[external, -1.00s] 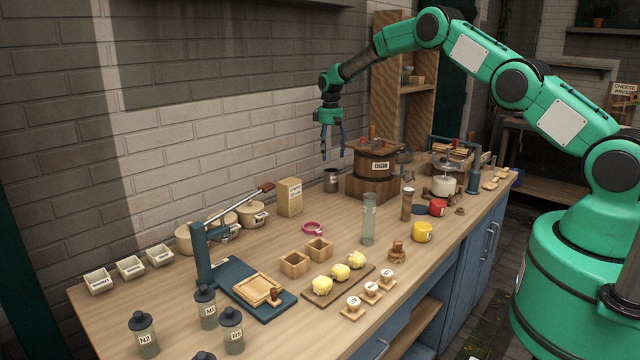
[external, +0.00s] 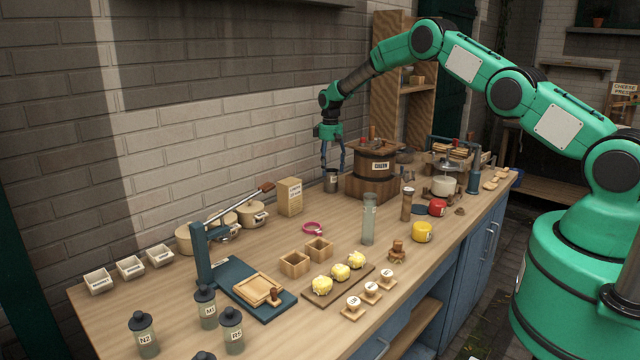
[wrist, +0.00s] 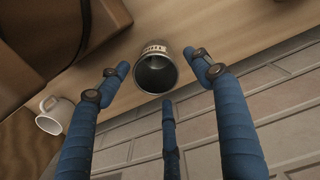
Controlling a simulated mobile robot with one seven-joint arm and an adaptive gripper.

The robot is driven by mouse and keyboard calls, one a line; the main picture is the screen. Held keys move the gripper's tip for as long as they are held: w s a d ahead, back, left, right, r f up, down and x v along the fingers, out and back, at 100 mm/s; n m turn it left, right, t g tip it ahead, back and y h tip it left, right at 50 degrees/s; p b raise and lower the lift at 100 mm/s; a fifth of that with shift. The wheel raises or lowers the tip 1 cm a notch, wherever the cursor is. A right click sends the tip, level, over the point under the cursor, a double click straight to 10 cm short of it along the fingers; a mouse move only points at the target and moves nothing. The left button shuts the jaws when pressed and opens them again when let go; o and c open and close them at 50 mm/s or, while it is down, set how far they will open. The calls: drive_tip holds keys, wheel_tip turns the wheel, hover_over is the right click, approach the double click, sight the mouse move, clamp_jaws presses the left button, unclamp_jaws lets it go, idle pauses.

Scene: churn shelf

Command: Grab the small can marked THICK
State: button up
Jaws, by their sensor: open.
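The small dark metal can (external: 332,182) stands upright on the bench by the wall, just left of the wooden churn. In the wrist view the can (wrist: 155,72) shows its open top and a pale label on its side, too small to read surely. My gripper (external: 333,168) hangs over the can, pointing down, with its fingertips at about the height of its rim. In the wrist view my gripper (wrist: 160,75) is open, with blue fingers spread on either side of the can and a third finger below it. No finger clearly touches the can.
The wooden churn (external: 374,167) on its square base stands close right of the can. A labelled wooden box (external: 290,196) is to the left. A white mug (wrist: 55,115) shows at the left of the wrist view. The brick wall (external: 230,150) is close behind.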

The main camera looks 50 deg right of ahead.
sight(331, 176)
drive_tip(key=shift+s+d+f, duration=0.1)
drive_tip(key=shift+s+f, duration=0.05)
drive_tip(key=shift+f, duration=2.25)
drive_tip(key=c, duration=1.3)
drive_tip(key=shift+r, duration=0.1)
drive_tip(key=shift+r, duration=4.85)
